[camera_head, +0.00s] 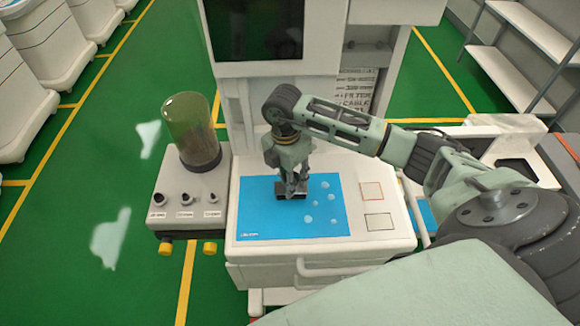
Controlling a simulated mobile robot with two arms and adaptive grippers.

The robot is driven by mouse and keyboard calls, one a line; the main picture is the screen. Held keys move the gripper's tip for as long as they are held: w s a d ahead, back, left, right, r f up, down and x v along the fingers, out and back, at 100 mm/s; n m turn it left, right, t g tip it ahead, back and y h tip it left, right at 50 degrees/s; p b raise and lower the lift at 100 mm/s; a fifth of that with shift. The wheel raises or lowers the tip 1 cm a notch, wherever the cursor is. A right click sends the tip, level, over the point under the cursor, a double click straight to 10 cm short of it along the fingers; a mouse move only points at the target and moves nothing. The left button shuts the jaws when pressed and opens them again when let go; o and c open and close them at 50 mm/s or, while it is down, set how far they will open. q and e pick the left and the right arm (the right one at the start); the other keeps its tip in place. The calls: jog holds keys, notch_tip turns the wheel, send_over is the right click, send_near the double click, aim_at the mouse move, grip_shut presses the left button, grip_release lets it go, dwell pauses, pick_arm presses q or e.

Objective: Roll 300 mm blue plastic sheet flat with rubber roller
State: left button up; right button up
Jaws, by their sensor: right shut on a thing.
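The blue plastic sheet (265,220) lies on the white top of the cart in the middle of the view. Several pale round spots, like bubbles, show on its right half. My right gripper (292,188) points down over the middle of the sheet and is shut on a small dark object, which I take to be the rubber roller (293,196). The roller is at the sheet's surface, just left of the pale spots; the fingers hide most of it, and I cannot tell whether it touches. My left gripper is not in view.
A cylinder with a green dome (191,130) stands on a knobbed side unit left of the sheet. Two square pads (379,222) lie right of it. A dark screen (253,30) rises behind. A grey shelf rack (530,45) stands far right. Green floor is open at left.

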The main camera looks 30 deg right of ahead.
jog(key=shift+s+a, duration=0.15)
jog(key=shift+s, duration=0.2)
jog(key=shift+s+a+r+p, duration=0.1)
jog(key=shift+s+a+p, duration=0.3)
jog(key=shift+s+p, duration=0.2)
jog(key=shift+s+a+f+p, duration=0.1)
jog(key=shift+s+a+p, duration=0.4)
jog(key=shift+s, duration=0.5)
jog(key=shift+s+a+f+p, duration=0.1)
jog(key=shift+s+a+p, duration=0.15)
jog(key=shift+s+a, duration=0.6)
jog(key=shift+s+a+r+p, duration=0.1)
jog(key=shift+s+a+p, duration=0.15)
jog(key=shift+s, duration=0.3)
jog(key=shift+s+a+p, duration=0.15)
jog(key=shift+s+p, duration=0.05)
jog(key=shift+s, duration=0.3)
jog(key=shift+s, duration=0.1)
jog(key=shift+s+a+p, duration=0.35)
jog(key=shift+s+a, duration=0.2)
jog(key=shift+s, duration=0.15)
jog(key=shift+r, duration=0.1)
notch_tip(320, 180, up, 5)
jog(key=p, duration=0.4)
